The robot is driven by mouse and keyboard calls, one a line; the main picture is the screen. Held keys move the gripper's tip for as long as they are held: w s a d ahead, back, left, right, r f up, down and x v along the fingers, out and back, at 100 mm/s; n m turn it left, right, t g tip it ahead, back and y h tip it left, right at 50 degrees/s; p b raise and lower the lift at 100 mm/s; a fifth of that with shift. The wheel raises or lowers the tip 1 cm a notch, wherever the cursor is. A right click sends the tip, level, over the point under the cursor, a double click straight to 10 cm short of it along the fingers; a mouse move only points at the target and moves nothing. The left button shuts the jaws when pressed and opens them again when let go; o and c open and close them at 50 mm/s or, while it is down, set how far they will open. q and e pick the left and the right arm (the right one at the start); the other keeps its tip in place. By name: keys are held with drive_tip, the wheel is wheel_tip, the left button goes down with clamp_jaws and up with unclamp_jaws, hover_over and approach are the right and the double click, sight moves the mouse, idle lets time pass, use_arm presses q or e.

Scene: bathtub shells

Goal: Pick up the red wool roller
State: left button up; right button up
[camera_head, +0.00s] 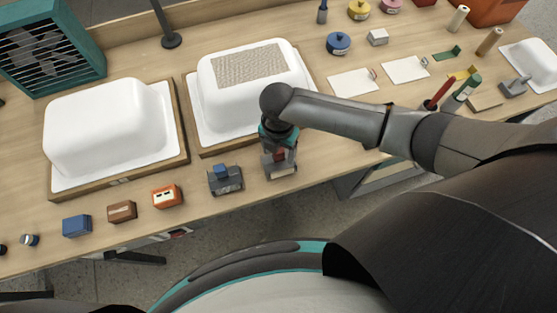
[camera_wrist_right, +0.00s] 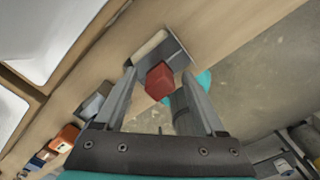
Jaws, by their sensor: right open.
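The red wool roller shows as a red block-shaped handle (camera_wrist_right: 159,79) with a cream roller (camera_wrist_right: 150,47) beside it, on a small grey stand. In the head view its red part (camera_head: 281,156) shows just under my right gripper (camera_head: 279,148), above the grey stand (camera_head: 281,172) at the table's front edge. My right gripper is open, pointing down. In the right wrist view, the red handle lies between the two spread fingers (camera_wrist_right: 161,76); I cannot tell whether they touch it. My left gripper is not in view.
A blue-topped tool on a grey stand (camera_head: 226,179) stands close left of the roller. Several small blocks, including an orange one (camera_head: 167,196), line the front edge. Two white tub shells (camera_head: 105,125) (camera_head: 215,100) on wooden boards stand behind. The table edge is close in front.

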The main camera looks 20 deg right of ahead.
drive_tip(key=shift+f, duration=0.4)
clamp_jaws()
idle(0.4)
idle(0.8)
